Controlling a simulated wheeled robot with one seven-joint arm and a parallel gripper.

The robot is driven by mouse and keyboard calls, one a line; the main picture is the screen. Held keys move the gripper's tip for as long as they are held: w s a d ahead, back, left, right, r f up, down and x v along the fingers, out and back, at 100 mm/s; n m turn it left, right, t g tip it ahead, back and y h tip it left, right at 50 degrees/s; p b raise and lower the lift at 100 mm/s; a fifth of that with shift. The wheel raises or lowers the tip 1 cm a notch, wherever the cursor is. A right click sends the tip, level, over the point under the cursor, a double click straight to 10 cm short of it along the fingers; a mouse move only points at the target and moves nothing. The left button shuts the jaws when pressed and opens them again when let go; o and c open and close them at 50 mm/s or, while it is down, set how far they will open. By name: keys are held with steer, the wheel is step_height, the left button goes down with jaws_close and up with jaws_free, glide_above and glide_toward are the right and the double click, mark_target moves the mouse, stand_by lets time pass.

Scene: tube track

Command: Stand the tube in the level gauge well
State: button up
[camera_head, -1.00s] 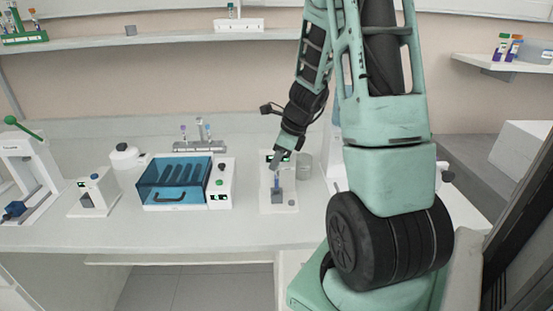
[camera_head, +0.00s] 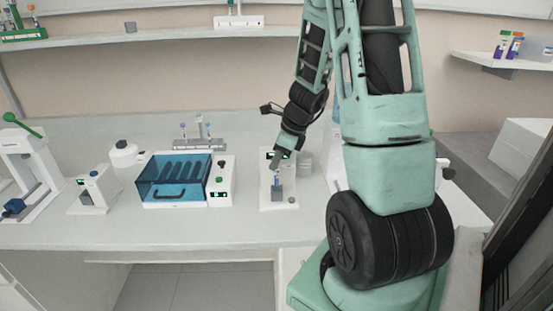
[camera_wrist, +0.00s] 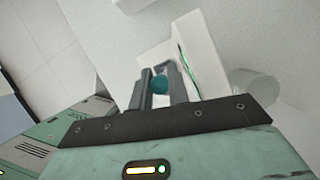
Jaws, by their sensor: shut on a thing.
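My gripper (camera_head: 277,174) is shut on a tube (camera_head: 276,181) over a small white bench instrument (camera_head: 266,194) with a dark display. The tube looks blue and roughly upright. Its lower end is at or just above a grey block (camera_head: 277,195) on the instrument's base; I cannot tell whether it is inside the well. In the wrist view, the tube's round teal cap (camera_wrist: 160,84) sits between the two fingers of my gripper (camera_wrist: 161,76). The tube's body below the cap is hidden there, and the white instrument (camera_wrist: 203,55) lies beyond the fingers.
A blue-lidded box (camera_head: 175,178) stands left of the instrument. Another small white device (camera_head: 94,190) and a white bottle (camera_head: 124,155) are farther left. A grey cylinder (camera_head: 306,161) stands close behind on the right. A tube rack (camera_head: 200,142) is at the back. Bench front is clear.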

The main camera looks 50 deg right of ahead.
steer(key=shift+f+b, duration=0.35)
steer(key=shift+f, duration=0.2)
steer(key=shift+f+b, duration=0.4)
steer(key=shift+f, duration=0.05)
stand_by(0.3)
steer(key=o, duration=0.9)
steer(key=shift+c, duration=0.2)
steer(key=shift+d+r, duration=0.1)
steer(key=shift+r, duration=0.1)
steer(key=shift+d+r, duration=0.1)
steer(key=shift+r, duration=0.25)
steer(key=p+v, duration=0.1)
steer(key=v, duration=1.5)
steer(key=shift+s, duration=0.3)
steer(key=shift+r, duration=0.1)
